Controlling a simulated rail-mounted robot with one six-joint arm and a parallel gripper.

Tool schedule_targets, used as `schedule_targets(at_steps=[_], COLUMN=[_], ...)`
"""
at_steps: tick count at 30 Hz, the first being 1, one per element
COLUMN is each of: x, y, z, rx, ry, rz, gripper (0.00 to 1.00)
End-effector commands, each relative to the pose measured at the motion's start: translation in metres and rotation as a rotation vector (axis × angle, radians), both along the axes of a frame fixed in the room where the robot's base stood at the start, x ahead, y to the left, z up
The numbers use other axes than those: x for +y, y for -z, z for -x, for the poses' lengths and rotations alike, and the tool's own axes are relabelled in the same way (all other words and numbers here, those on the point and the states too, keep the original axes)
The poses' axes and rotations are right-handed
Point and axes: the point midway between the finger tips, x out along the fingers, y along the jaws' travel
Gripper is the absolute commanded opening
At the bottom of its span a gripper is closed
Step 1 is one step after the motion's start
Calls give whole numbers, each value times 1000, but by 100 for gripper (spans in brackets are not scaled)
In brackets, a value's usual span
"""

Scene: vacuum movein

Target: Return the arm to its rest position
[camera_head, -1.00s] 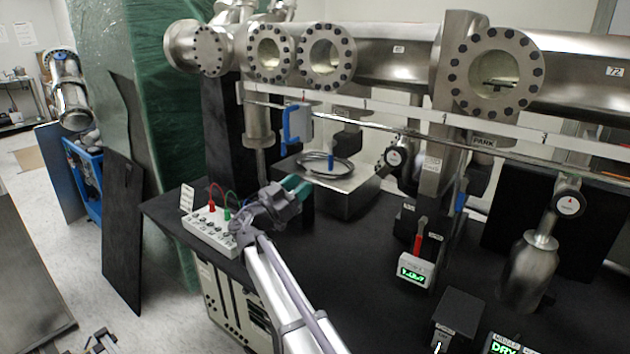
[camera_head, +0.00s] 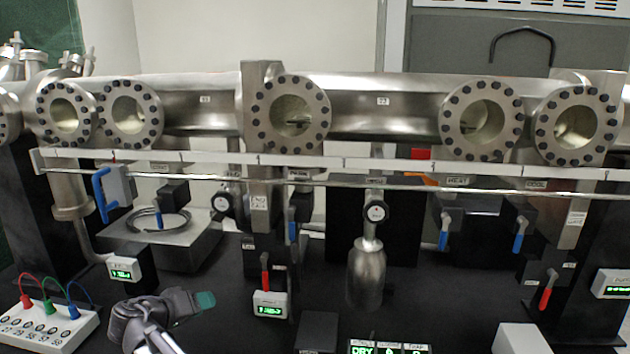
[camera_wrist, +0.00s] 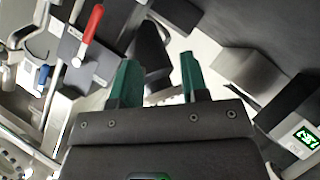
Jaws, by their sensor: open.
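My gripper (camera_head: 205,300) is at the lower left of the head view, above the black bench top and right of the white patch box. Its green fingertip points to the right. In the wrist view both green fingers of my gripper (camera_wrist: 160,85) stand apart with nothing between them. My forearm runs down out of the bottom of the head view.
A white box with red, green and blue leads (camera_head: 45,325) sits at left. A small green display (camera_head: 269,304) with a red-handled valve stands right of my gripper. A steel bottle (camera_head: 367,275) hangs further right. The steel chamber (camera_head: 385,105) spans the back.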

Motion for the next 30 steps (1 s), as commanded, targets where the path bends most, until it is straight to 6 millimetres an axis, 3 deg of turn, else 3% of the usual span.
schedule_targets(at_steps=[1,6,8,12,15,18,20,30], x=[-57,-215,-262,-362,-416,-448,-456,-457], y=[-8,-6,-17,-63,-85,-93,-93,-89], z=[7,49,72,126,139,135,134,133], rx=[156,699,827,953,920,893,886,884], ry=[19,-5,-20,33,145,217,235,239], rz=[3,-139,-245,-566,-680,-715,-723,-722], gripper=[41,41,41,41,41,41,41,41])
